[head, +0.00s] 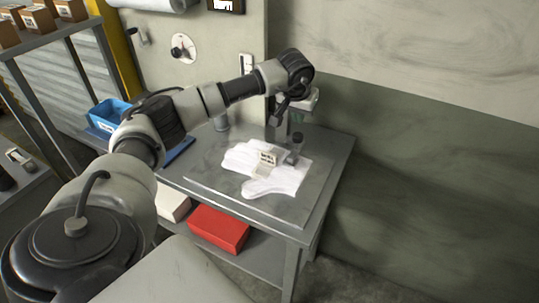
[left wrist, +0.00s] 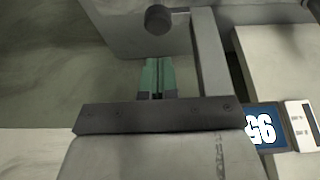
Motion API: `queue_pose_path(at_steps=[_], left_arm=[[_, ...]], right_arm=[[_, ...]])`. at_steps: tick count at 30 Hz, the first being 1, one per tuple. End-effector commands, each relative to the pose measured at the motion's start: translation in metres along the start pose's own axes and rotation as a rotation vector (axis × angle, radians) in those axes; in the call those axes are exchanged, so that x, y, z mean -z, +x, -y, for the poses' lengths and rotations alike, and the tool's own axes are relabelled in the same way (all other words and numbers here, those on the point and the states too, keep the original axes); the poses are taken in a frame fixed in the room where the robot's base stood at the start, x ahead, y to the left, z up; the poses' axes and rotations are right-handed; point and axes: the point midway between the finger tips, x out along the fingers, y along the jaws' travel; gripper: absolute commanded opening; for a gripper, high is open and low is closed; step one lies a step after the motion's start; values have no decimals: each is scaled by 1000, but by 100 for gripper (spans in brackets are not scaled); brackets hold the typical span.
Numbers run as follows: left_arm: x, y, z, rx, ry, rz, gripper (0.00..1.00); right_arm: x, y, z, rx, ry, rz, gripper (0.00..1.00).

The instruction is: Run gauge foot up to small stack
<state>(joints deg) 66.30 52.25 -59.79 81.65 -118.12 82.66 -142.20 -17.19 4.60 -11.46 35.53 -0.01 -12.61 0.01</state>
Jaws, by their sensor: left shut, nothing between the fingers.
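My left gripper (head: 281,106) is at the back of the grey table, at the gauge. In the left wrist view its green fingertips (left wrist: 157,77) are together with nothing between them. The gauge (head: 297,118) is a grey upright device, partly hidden by my gripper. In the left wrist view its blue display (left wrist: 263,126) shows upside-down white digits, and a dark round knob (left wrist: 158,18) shows beyond my fingertips. I cannot tell whether they touch the gauge. A small pale stack (head: 262,171) appears to lie on the white glove (head: 277,186), beside a small printed card (head: 268,157). The gauge foot is not clearly visible.
The grey table (head: 316,190) has bare room at its right and front. A blue bin (head: 108,112) stands left behind my arm. A red box (head: 218,229) sits on the lower shelf. A wall closes off the back and right.

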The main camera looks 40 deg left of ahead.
Motion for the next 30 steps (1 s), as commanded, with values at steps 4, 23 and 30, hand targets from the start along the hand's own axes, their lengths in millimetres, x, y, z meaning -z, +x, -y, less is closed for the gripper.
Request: queue_pose_path(at_steps=[4, 23, 30], left_arm=[[6, -15, 0, 0, 0, -1, 0], [23, -62, 0, 0, 0, -2, 0], [29, -80, 0, 1, 0, 0, 0]], right_arm=[[1, -11, 0, 1, 0, 0, 70], [4, -46, 0, 1, 1, 0, 70], [6, -59, 0, 1, 1, 0, 70]])
